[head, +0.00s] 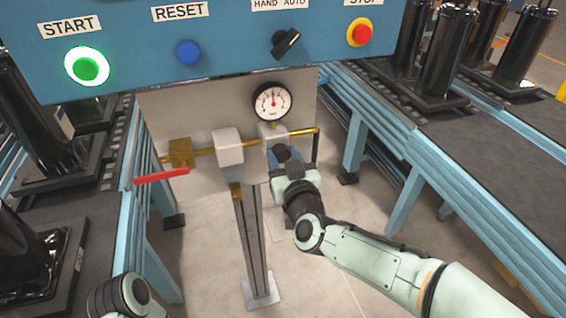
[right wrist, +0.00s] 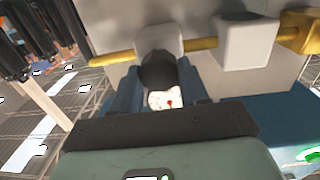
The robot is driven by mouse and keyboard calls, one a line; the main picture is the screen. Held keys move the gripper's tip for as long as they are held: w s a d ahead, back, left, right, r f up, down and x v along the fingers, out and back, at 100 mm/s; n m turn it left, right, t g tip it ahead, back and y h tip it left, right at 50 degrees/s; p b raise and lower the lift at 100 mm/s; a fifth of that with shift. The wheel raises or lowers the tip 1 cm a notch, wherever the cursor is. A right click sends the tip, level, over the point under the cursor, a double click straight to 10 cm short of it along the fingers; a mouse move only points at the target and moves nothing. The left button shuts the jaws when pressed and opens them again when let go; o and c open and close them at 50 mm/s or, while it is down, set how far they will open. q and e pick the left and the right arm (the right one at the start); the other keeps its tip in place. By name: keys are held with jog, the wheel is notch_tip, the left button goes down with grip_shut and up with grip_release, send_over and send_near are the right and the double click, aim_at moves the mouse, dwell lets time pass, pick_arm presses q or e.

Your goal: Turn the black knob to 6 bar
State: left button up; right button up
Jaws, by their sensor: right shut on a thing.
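The black knob (right wrist: 158,70) sits on the front of the pale regulator block (head: 272,133), on the brass pipe below the blue panel. My right gripper (head: 284,158) is shut on the knob; in the right wrist view its blue fingers (right wrist: 160,84) lie on either side of it. In the head view the gripper mostly hides the knob. The round pressure gauge (head: 272,102) stands just above the regulator. Its needle points roughly upward, but the figures are too small to read. The gauge also shows partly between the fingers (right wrist: 160,100). My left gripper is out of view.
A red lever (head: 161,177) is on the pipe's left end. The blue panel (head: 220,60) with buttons and a selector switch (head: 286,43) hangs above. A post (head: 254,245) stands below the pipe. Roller conveyors flank both sides, with dark cylinders on them.

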jog(key=m+b, duration=0.2)
jog(key=m, duration=0.2)
jog(key=shift+d+f+m, duration=0.1)
jog(key=shift+m, duration=0.2)
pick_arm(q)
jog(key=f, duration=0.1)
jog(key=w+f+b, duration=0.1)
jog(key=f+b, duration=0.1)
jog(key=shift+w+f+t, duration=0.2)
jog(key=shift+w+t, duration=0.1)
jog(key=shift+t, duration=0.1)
pick_arm(e)
jog(key=m, duration=0.3)
jog(key=shift+m+y, duration=0.3)
jog(key=shift+m, duration=0.1)
jog(key=o, duration=1.1)
jog(key=shift+c, duration=0.2)
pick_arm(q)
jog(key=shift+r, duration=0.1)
pick_arm(e)
jog(key=v, duration=1.3)
jog(key=shift+s+r, duration=0.15)
jog(key=shift+r, duration=0.1)
jog(key=shift+d, duration=0.1)
